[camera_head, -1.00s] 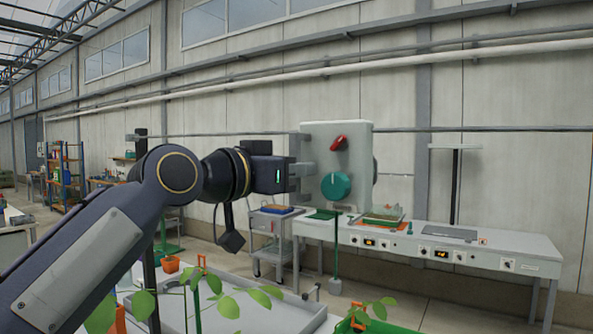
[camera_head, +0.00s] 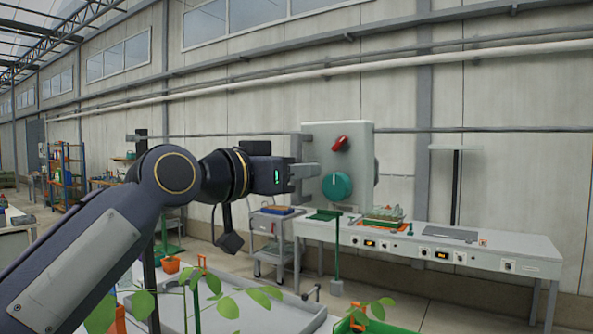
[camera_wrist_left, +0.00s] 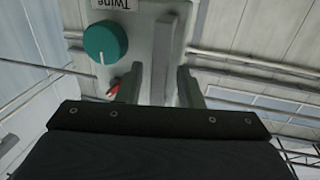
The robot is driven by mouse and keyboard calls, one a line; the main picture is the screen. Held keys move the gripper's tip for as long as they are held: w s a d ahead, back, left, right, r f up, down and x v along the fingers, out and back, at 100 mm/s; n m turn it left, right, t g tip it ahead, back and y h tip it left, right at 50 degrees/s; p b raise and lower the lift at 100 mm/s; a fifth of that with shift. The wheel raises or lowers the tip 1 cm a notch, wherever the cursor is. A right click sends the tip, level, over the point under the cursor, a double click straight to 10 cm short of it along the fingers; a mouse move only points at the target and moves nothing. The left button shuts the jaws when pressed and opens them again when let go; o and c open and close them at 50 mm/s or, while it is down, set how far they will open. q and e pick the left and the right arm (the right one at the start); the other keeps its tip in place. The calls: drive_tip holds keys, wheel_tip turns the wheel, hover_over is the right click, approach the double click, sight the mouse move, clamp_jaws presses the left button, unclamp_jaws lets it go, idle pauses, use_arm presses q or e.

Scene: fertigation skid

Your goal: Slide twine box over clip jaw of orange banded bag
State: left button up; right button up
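The twine box (camera_head: 358,160) is a pale grey box with a red knob, a teal knob and a label reading "Twine", which shows partly and upside down in the left wrist view (camera_wrist_left: 140,14). My left gripper (camera_head: 309,172) is at the box's left edge. My right gripper is out of view.
A long white bench (camera_head: 480,249) with dials stands behind the box. Leafy plants with orange clips (camera_head: 357,318) and a grey trough are below, in front.

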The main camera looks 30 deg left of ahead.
use_arm(q)
drive_tip(key=b+v, duration=0.1)
drive_tip(key=v, duration=0.6)
drive_tip(key=shift+s, duration=0.25)
wheel_tip(320, 180, down, 25)
drive_tip(key=s+d+n+g+y, duration=0.1)
drive_tip(key=s+d+n+g, duration=0.15)
drive_tip(key=g, duration=0.35)
drive_tip(key=s+d+f+n+g, duration=0.1)
drive_tip(key=s+f, duration=0.5)
drive_tip(key=f, duration=0.6)
drive_tip(key=s+d+f+n+g, duration=0.1)
drive_tip(key=s+d+f+g, duration=0.3)
drive_tip(key=f, duration=0.8)
drive_tip(key=shift+s+f+g, duration=0.25)
drive_tip(key=shift+s+g, duration=0.15)
drive_tip(key=shift+s, duration=0.55)
